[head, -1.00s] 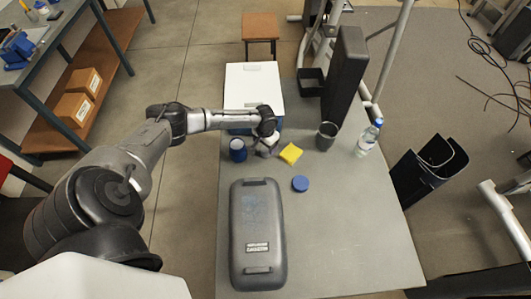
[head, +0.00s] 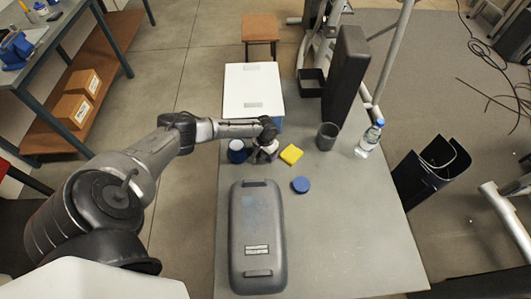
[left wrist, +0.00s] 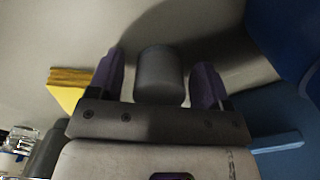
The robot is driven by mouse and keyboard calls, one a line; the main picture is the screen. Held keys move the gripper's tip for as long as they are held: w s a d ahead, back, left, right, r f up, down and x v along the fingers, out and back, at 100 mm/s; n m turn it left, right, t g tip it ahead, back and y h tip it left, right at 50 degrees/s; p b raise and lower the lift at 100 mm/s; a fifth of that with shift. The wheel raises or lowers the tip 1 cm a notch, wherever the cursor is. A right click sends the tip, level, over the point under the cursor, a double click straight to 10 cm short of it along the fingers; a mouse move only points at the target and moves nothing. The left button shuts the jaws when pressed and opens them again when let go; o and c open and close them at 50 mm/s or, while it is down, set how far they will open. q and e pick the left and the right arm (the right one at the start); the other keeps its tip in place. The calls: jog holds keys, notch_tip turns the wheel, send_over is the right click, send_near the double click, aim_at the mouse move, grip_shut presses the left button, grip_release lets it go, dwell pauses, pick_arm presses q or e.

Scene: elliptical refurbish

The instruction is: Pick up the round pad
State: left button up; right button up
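A flat round blue pad (head: 301,185) lies on the grey table, right of the long grey case. My left gripper (head: 264,155) is low over the table, up and left of the blue pad, between a blue jar and a yellow sponge. In the left wrist view, my left gripper (left wrist: 157,85) is open, with its fingers on both sides of a small grey cylinder (left wrist: 158,75). A gap shows between the cylinder and each finger. In the head view the gripper mostly hides the cylinder. My right gripper is not in view.
The blue jar (head: 237,152) and yellow sponge (head: 291,154) stand close to the gripper. The grey case (head: 257,220), grey cup (head: 327,136), water bottle (head: 369,138), white-lidded box (head: 253,88) and tall black box (head: 345,75) are also on the table. The front right is clear.

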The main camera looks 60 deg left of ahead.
pick_arm(q)
jog(key=c, duration=1)
jog(key=shift+r, duration=0.45)
jog(key=r, duration=0.2)
jog(key=r+p, duration=0.1)
jog(key=r, duration=0.1)
jog(key=shift+w+d+p, duration=0.1)
jog(key=shift+d+p, duration=0.2)
jog(key=shift+d, duration=0.1)
jog(key=w+d+r, duration=0.1)
jog(key=d+r, duration=0.1)
jog(key=d, duration=0.1)
jog(key=w+d+r+p, duration=0.1)
jog(key=d+r, duration=0.1)
jog(key=d, duration=0.2)
jog(key=w+d+r, duration=0.1)
jog(key=d+r, duration=0.1)
jog(key=d, duration=0.1)
jog(key=shift+w+d+p, duration=0.15)
jog(key=shift+w+p, duration=0.05)
jog(key=shift+p, duration=0.1)
jog(key=o, duration=0.4)
jog(key=shift+c, duration=1.2)
